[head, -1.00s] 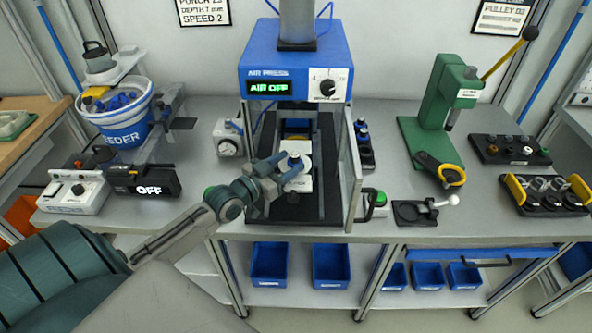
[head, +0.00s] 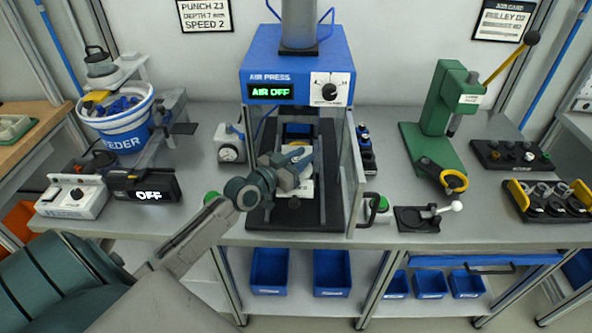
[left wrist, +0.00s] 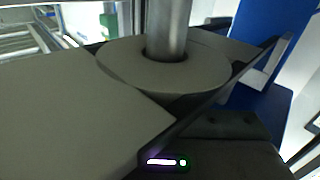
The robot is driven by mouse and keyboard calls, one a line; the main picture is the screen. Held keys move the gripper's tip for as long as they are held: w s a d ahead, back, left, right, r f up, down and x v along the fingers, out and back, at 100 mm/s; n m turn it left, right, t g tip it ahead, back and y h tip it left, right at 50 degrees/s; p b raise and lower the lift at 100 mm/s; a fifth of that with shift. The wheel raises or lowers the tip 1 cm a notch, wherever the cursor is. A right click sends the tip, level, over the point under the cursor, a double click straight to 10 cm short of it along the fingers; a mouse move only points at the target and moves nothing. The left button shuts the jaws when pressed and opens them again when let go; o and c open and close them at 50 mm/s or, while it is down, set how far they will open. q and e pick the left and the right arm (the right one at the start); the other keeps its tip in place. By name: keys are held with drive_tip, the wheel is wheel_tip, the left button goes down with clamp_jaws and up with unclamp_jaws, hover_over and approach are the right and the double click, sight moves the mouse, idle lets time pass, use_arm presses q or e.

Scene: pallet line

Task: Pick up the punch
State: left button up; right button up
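My left gripper (head: 304,163) is inside the air press (head: 296,68), over a white block (head: 303,189) on the press bed. The small upright piece seen on that block a second ago is now hidden behind it in the head view. In the left wrist view, a grey round collar with a steel shaft (left wrist: 167,30), which looks like the punch, stands between my finger surfaces. Whether the fingers grip it or only surround it, I cannot tell. My right gripper is not in view.
The press reads AIR OFF. Its clear guard panel (head: 352,180) stands close on the right. A feeder with a blue bucket (head: 121,120) is at left. A green hand press (head: 447,105) and black racks (head: 512,152) are at right. Blue bins (head: 331,272) sit below.

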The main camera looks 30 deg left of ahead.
use_arm(q)
clamp_jaws()
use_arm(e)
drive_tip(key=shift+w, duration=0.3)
use_arm(q)
drive_tip(key=shift+r, duration=0.1)
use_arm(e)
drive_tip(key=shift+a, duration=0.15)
